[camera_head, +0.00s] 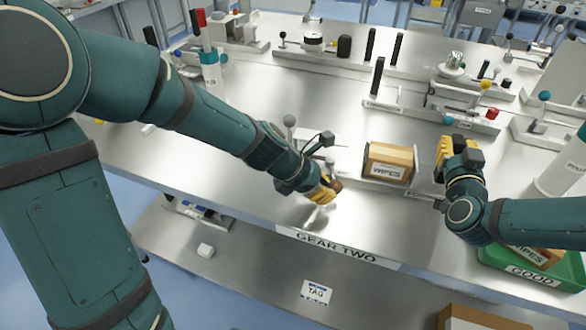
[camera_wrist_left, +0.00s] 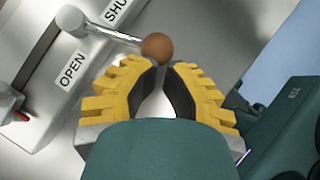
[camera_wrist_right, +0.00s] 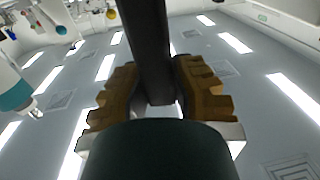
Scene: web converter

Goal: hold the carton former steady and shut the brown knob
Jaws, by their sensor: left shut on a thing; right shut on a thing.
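The brown knob (camera_wrist_left: 157,48) sits at the end of a metal lever (camera_wrist_left: 115,36), between my left gripper's fingertips (camera_wrist_left: 160,66), which are shut on it. In the head view my left gripper (camera_head: 328,190) is at the bench's front, left of the carton former (camera_head: 412,165). OPEN (camera_wrist_left: 70,71) and SHUT (camera_wrist_left: 116,9) labels lie beside the lever. My right gripper (camera_head: 457,148) is at the former's right side. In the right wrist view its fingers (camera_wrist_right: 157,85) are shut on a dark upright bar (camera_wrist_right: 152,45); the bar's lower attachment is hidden.
A WIPES carton (camera_head: 388,160) sits in the former. A green GOOD bin (camera_head: 530,268) stands at right, below my right forearm. Several levers and fixtures line the bench's back. The bench left of the former is mostly clear.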

